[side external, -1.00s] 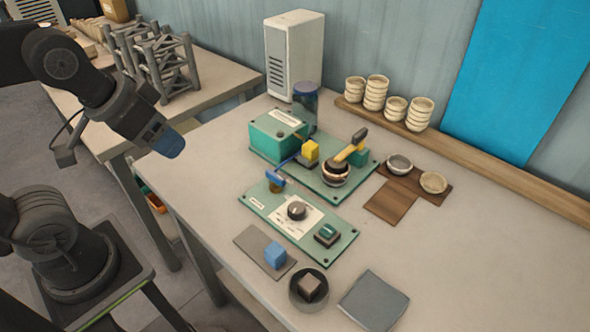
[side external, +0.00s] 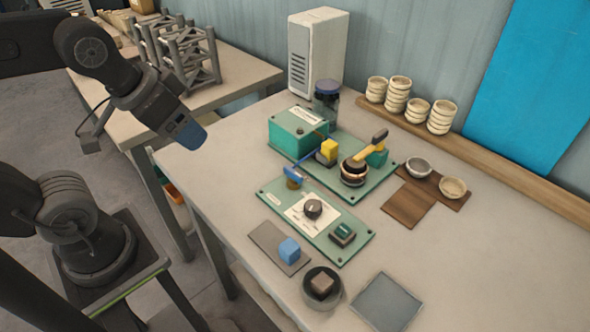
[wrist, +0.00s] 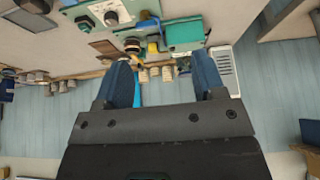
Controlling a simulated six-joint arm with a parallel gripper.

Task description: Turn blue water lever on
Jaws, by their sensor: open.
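The blue water lever (side external: 293,174) is a small blue handle on a short brownish post, at the left end of the front green panel (side external: 262,197) in the side external view. A thin blue rod or tube runs near it toward the yellow block. In the wrist view a blue bar (wrist: 148,24) shows near the green panels, but I cannot tell whether it is this lever. My gripper (side external: 192,136) is up and to the left of the lever, near the table's left edge and well apart from it. In the wrist view its two blue fingers (wrist: 161,60) are spread and empty.
The front panel also carries a dark knob (side external: 313,208) and a green button (side external: 343,234). Behind it stand a teal box (side external: 290,138), a yellow block (side external: 328,148) and a round burner-like part (side external: 353,170). A blue cube (side external: 289,249) lies in front.

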